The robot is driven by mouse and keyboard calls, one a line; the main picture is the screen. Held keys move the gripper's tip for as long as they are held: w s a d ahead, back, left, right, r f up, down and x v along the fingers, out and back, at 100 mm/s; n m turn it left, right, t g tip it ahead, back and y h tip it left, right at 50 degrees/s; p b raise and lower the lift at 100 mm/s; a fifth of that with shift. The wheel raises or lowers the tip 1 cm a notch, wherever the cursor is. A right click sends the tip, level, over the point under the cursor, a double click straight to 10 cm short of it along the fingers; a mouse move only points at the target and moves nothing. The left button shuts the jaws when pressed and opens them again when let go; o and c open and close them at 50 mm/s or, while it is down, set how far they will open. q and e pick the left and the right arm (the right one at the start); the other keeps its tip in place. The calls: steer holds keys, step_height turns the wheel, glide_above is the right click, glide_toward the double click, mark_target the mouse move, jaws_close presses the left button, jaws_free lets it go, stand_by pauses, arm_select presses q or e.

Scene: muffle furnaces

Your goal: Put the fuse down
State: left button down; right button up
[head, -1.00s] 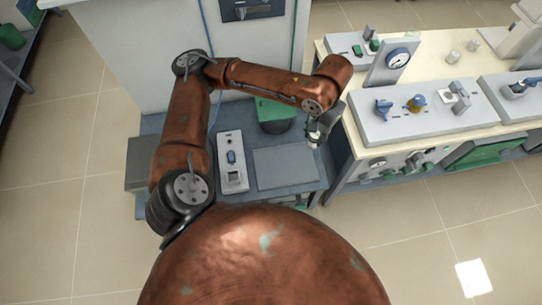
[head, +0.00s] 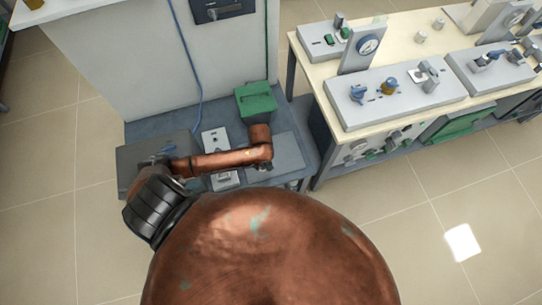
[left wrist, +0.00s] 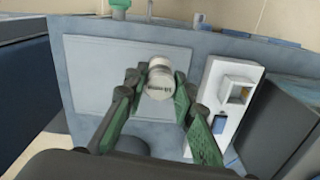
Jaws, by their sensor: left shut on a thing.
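The fuse (left wrist: 160,84) is a short whitish cylinder with a grey cap and dark print on its side. In the left wrist view my left gripper (left wrist: 157,77) is shut on it, with green-padded fingers on both sides. Behind the fuse in that view is the pale grey mat (left wrist: 95,75) on the blue-grey low table. I cannot tell the gap between fuse and mat. In the head view the mat (head: 289,150) is partly covered by my left arm, and the fuse cannot be made out. My right gripper is not in view.
A white box with a square opening (left wrist: 237,92) stands beside the mat, near a dark grey box (left wrist: 275,125). A green container (head: 256,101) stands at the table's back. To the right is a cream bench (head: 310,72) with control panels.

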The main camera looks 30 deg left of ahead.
arm_select(q)
steer(key=shift+a+f, duration=0.15)
steer(key=shift+f, duration=0.2)
steer(key=w+a+f+b, duration=0.1)
steer(key=w+f+b, duration=0.1)
steer(key=w+f, duration=0.1)
steer(key=w+a+f+b, duration=0.1)
steer(key=w+f+b, duration=0.1)
steer(key=w, duration=0.3)
steer(key=w+a+f+b, duration=0.1)
steer(key=w+f, duration=0.3)
steer(key=w, duration=0.1)
steer(key=shift+a+f+b, duration=0.1)
steer(key=shift+f+b, duration=0.25)
steer(key=shift+b, duration=0.05)
step_height(320, 180, down, 3)
steer(key=shift+f+b, duration=0.1)
steer(key=shift+b, duration=0.5)
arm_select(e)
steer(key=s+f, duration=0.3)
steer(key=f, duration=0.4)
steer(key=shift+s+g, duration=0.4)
